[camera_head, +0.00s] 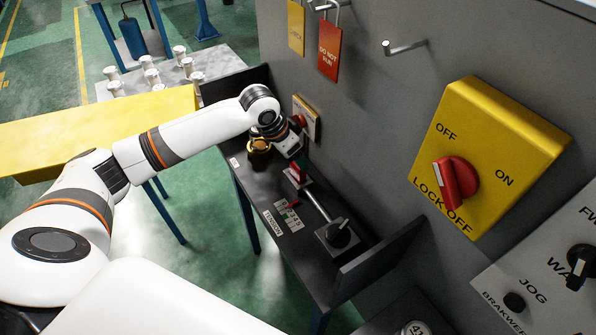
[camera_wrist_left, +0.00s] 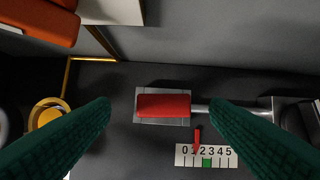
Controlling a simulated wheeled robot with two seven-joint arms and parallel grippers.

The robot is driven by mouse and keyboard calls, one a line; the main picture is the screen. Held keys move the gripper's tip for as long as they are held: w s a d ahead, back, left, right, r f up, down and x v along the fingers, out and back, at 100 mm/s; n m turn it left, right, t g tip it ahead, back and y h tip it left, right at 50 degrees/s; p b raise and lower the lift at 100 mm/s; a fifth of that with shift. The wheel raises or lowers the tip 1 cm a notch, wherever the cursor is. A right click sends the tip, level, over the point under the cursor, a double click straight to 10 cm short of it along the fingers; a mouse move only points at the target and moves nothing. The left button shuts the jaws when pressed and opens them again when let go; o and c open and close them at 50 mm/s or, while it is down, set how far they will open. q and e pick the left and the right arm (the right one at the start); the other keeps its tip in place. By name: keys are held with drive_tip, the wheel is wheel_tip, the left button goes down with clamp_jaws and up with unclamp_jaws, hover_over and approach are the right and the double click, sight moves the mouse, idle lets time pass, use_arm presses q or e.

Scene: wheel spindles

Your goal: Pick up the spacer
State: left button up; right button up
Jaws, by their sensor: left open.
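My left gripper (camera_head: 298,163) is over the dark shelf, with its arm coming in from the left. In the left wrist view its two green fingers (camera_wrist_left: 160,106) are wide apart with nothing between their tips. A red block (camera_wrist_left: 163,105) on a grey plate shows between and beyond the fingertips; a metal rod (camera_wrist_left: 230,108) runs right from it. A round yellow part (camera_wrist_left: 48,112) is left of the left finger; it also shows in the head view (camera_head: 259,148). I cannot tell for sure which part is the spacer. My right gripper is out of view.
The dark shelf (camera_head: 262,190) has raised end walls and a grey panel behind it. A number scale (camera_wrist_left: 206,155) with a red pointer lies near the block. A black knob (camera_head: 339,234) stands at the rod's far end. A yellow lock-off switch (camera_head: 490,155) juts from the panel.

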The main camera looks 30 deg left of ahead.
sight(298, 173)
use_arm(q)
drive_tip(key=x, duration=0.4)
drive_tip(key=shift+s+d+f, duration=0.1)
drive_tip(key=shift+s+f, duration=0.05)
drive_tip(key=shift+f, duration=0.1)
drive_tip(key=shift+c, duration=0.3)
drive_tip(key=shift+r, duration=0.1)
drive_tip(key=c, duration=1)
